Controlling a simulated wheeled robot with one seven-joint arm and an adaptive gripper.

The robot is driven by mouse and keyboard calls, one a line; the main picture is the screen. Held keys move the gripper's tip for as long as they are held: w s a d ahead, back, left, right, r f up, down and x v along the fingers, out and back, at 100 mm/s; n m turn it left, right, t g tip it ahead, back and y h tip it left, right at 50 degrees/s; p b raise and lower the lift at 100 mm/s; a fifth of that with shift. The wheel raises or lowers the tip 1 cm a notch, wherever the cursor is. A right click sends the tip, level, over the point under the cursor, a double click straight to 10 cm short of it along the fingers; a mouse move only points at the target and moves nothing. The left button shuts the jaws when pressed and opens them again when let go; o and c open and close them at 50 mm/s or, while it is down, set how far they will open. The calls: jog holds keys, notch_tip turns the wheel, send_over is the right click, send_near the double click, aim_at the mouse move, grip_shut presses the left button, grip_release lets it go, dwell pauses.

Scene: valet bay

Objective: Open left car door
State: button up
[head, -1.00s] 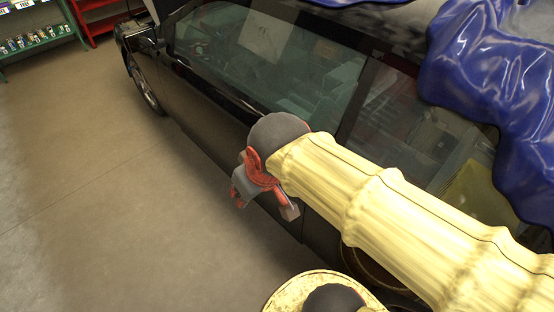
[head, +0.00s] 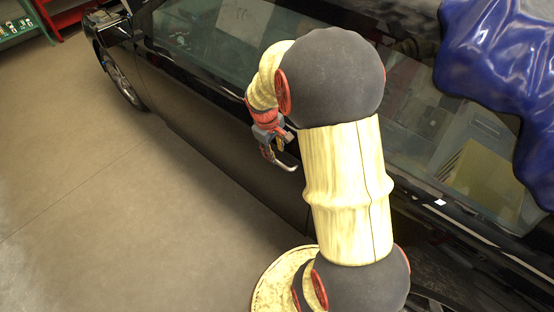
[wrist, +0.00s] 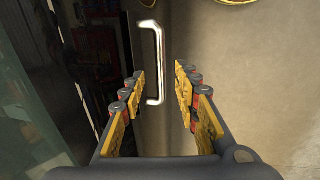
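The black car (head: 215,135) stands alongside me in the head view, with its long side and windows facing me. The left car door (wrist: 150,130) carries a silver bar handle (wrist: 153,55), which shows upright in the wrist view. My gripper (wrist: 158,88) is open, with its yellow-padded fingers on either side of the handle's lower end and nothing held. In the head view my gripper (head: 270,150) is small and partly hidden behind my arm, close to the car's side. Whether the fingers touch the handle cannot be told. The door looks shut.
A glossy blue cover (head: 490,75) drapes over the car at the upper right. Green shelving (head: 18,32) and a red rack (head: 65,15) stand at the far left. The brown floor (head: 100,220) left of the car is clear.

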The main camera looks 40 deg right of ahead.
aim_at(278, 161)
jog(key=f+b, duration=0.1)
jog(key=f, duration=0.1)
jog(key=d+f, duration=0.1)
jog(key=f, duration=0.2)
jog(key=shift+f+b, duration=0.3)
jog(key=shift+b, duration=0.1)
jog(key=c, duration=0.8)
grip_shut()
